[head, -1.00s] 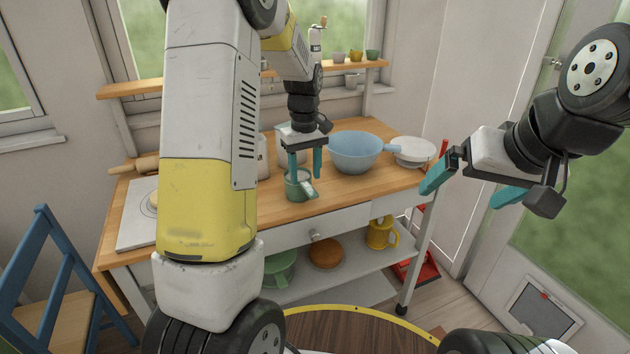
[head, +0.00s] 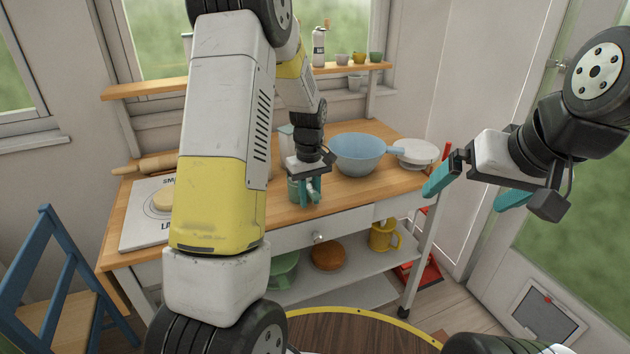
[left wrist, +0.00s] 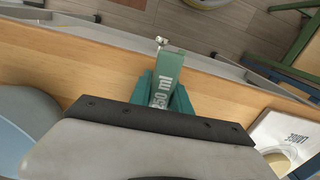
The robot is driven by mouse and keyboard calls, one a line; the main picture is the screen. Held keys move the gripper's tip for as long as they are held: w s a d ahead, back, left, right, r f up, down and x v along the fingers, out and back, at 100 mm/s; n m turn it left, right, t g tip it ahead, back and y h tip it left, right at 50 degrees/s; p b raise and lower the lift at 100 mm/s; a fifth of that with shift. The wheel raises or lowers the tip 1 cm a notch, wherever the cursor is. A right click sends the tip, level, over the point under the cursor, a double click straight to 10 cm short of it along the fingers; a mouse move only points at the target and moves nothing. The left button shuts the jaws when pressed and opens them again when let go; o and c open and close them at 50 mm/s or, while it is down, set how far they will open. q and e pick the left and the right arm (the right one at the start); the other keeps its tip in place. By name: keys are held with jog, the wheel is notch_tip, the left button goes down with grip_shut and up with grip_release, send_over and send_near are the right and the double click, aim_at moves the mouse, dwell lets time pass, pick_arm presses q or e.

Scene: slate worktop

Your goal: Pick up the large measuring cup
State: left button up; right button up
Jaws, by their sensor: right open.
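The large measuring cup (head: 293,190) is green and stands near the front edge of the wooden worktop, partly hidden behind my left gripper (head: 309,192). In the left wrist view its handle (left wrist: 166,72), marked with ml lettering, lies between the two teal fingers of my left gripper (left wrist: 164,95). The fingers are close together, one on each side of the handle, and look shut on it. I see no clear gap under the cup. My right gripper (head: 470,196) is open and empty, in the air to the right of the table.
A white board (head: 146,232) and a rolling pin (head: 141,169) lie at the left. A yellow mug (head: 383,237) is on the lower shelf.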

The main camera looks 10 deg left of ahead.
pick_arm(q)
grip_shut()
jog(key=shift+r, duration=0.1)
